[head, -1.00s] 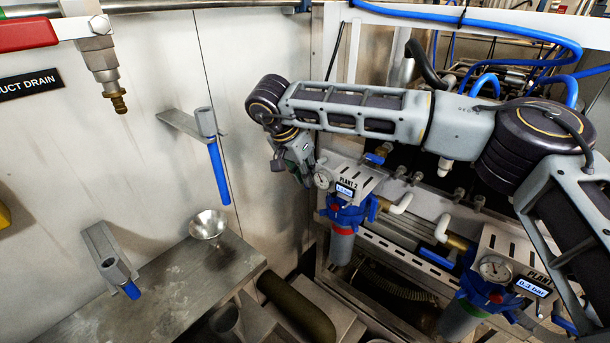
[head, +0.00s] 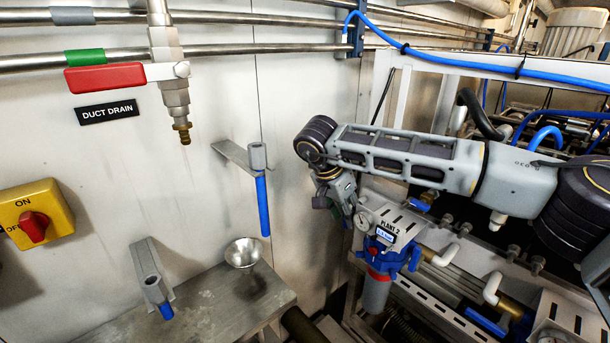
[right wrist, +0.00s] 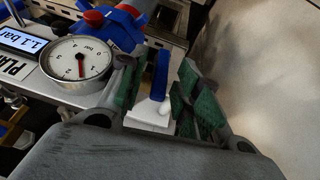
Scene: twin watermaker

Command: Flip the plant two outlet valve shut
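The plant two unit (head: 398,220), labelled PLANT 2, has a display, a round gauge (head: 363,218) and a blue-topped filter housing. In the right wrist view the same gauge (right wrist: 76,64) shows beside a display reading 1.1 bar. A blue lever (right wrist: 160,72) on a white valve body (right wrist: 150,114) stands close to the gauge. My right gripper (head: 338,201) is at the left end of the unit. In the right wrist view its green-padded fingers (right wrist: 158,90) are apart, with the blue lever between them. I cannot tell whether they touch it. My left gripper is not in view.
A second unit (head: 560,322) stands at lower right, among pipes and white elbows (head: 446,255). A red-handled drain valve (head: 105,77), a yellow switch box (head: 35,212), a metal funnel (head: 243,252) and blue-tipped holders are on the left.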

